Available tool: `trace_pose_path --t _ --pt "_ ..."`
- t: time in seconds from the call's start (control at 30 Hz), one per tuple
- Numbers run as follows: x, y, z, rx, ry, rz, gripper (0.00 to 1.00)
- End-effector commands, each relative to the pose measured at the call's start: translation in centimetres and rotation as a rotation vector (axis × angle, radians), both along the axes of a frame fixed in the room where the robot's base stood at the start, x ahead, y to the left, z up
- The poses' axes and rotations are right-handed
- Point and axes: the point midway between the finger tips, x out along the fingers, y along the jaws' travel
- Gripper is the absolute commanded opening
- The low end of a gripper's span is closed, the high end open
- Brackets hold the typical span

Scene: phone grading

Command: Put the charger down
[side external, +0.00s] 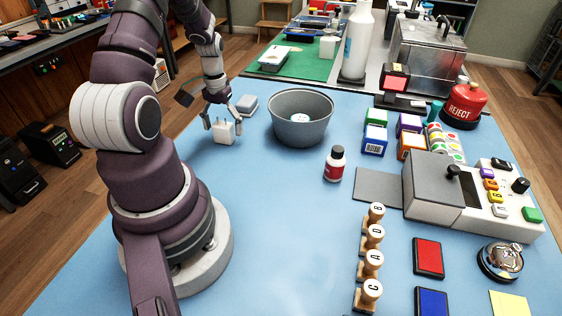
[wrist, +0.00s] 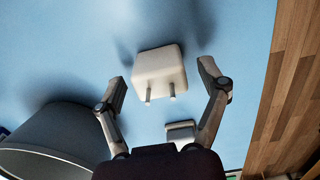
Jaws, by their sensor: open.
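The white charger (side external: 223,133) is on the blue table, with its two prongs pointing up in the side view. In the wrist view the charger (wrist: 158,70) lies between my fingers with a visible gap on each side. My gripper (side external: 222,126) is open around it, low over the table; in the wrist view the fingertips (wrist: 163,74) are spread wide.
A grey bowl (side external: 299,128) with a white item inside stands close right of my gripper. A red-labelled bottle (side external: 335,165) and wooden stamps (side external: 371,240) stand further right. The blue table (side external: 270,215) is clear in front.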

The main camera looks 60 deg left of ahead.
Motion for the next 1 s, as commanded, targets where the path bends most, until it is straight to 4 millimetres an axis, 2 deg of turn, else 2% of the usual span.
trace_pose_path --t 0.3,0.47,0.57,0.67,0.77,0.8,0.9,1.0 --pt "0.0 0.0 8.0 0.006 -0.004 -0.001 0.74" --pt "0.0 0.0 10.2 0.001 -0.001 0.000 0.74" --pt "0.7 -0.9 11.4 0.015 -0.015 -0.031 0.74" --pt "2.7 -4.3 13.8 0.061 -0.069 -0.144 0.74" --pt "4.2 -10.0 16.6 0.117 -0.159 -0.314 0.74" --pt "4.3 -12.3 17.5 0.137 -0.202 -0.384 0.74" --pt "3.4 -17.4 18.8 0.171 -0.307 -0.551 0.74" --pt "2.1 -20.7 19.2 0.186 -0.395 -0.676 0.74"
